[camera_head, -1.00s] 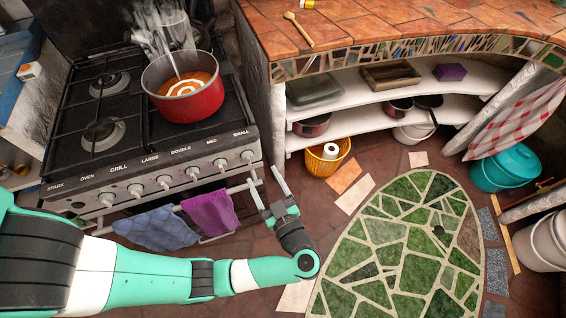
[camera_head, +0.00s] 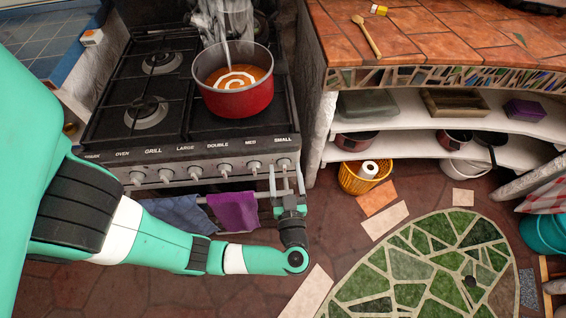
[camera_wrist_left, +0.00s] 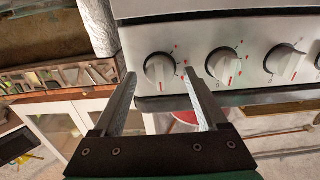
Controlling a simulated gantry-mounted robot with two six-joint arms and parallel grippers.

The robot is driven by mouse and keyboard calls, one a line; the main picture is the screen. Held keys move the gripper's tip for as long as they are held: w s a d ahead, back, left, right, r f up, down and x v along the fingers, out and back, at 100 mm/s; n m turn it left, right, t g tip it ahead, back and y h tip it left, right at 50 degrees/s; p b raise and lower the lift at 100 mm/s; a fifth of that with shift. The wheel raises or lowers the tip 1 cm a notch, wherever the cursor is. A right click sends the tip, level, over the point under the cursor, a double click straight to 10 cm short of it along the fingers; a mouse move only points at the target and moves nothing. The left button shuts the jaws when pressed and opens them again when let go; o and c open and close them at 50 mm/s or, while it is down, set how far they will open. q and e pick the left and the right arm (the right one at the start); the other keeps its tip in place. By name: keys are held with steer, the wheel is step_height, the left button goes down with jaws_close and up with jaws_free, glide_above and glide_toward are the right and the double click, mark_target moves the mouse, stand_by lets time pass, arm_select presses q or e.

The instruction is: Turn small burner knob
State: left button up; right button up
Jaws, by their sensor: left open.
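The small burner knob (camera_head: 283,163) is the rightmost knob on the stove's front panel, under the label SMALL. It is a round silver knob with a raised grip, and it also shows in the left wrist view (camera_wrist_left: 160,69). My left gripper (camera_head: 285,174) is open in front of the panel at this knob. In the left wrist view its two fingers (camera_wrist_left: 159,80) point toward the panel, with the knob framed between their tips. I cannot tell whether they touch it. My right gripper is in neither view.
Beside it is the MED knob (camera_head: 254,165), close to one finger. A red pot (camera_head: 237,101) of orange soup steams on the stove above. A purple towel (camera_head: 233,209) hangs from the rail below. The tiled counter (camera_head: 430,38) stands to the right.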

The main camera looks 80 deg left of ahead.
arm_select(q)
steer(key=shift+a, duration=0.3)
steer(key=shift+d, duration=0.15)
steer(key=shift+c, duration=1.4)
jaws_close()
